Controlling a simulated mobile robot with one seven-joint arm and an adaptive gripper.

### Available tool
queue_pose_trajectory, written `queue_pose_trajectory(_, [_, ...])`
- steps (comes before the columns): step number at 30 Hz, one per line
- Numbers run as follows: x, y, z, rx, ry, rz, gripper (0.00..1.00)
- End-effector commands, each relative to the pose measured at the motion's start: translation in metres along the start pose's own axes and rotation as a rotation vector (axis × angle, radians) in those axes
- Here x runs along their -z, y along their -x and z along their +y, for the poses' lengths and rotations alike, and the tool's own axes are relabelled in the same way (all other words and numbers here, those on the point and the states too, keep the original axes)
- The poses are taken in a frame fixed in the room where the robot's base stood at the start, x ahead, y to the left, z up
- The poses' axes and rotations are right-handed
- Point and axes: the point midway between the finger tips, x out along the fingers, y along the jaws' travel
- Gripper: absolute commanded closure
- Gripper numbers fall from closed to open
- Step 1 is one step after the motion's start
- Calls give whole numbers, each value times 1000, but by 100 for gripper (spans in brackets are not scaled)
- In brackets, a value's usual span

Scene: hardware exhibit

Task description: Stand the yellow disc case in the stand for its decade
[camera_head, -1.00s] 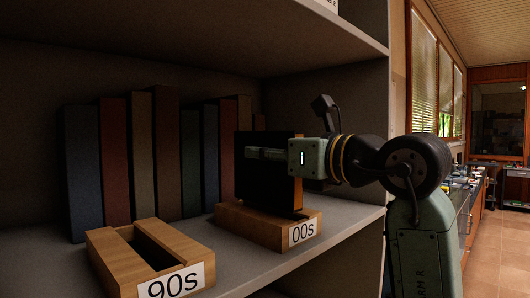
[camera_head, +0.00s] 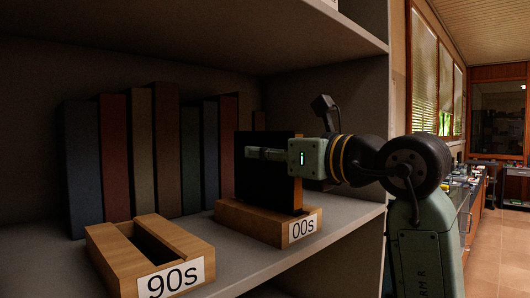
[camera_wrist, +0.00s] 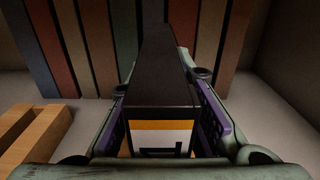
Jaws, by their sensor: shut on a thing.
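My gripper (camera_head: 252,153) is shut on a disc case (camera_head: 262,182), holding it upright from the right. Its broad face looks black in the head view, with an orange-yellow edge (camera_head: 299,180) on the right. The wrist view shows its dark top (camera_wrist: 160,70) between my fingers. The case's lower end meets the wooden stand labelled "00s" (camera_head: 258,226); how deep it sits in the slot is hidden. The wooden stand labelled "90s" (camera_head: 190,242) is at the front left, its slot empty. It also shows in the wrist view (camera_wrist: 38,135).
A row of tall, dark books or binders (camera_head: 115,160) stands along the back of the shelf. An upper shelf board (camera_head: 200,35) hangs overhead, and a side panel (camera_head: 330,100) closes the right. Bare shelf surface (camera_head: 250,266) lies in front of the stands.

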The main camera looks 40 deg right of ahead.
Motion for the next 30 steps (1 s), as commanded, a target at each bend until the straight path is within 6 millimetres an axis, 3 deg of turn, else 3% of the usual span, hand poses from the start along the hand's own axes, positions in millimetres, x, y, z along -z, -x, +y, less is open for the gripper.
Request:
queue_pose_trajectory(15, [24,0,0,0,0,-2,100])
queue_pose_trajectory(29, [26,0,0,0,0,-1,100])
queue_pose_trajectory(30, [26,0,0,0,0,-1,79])
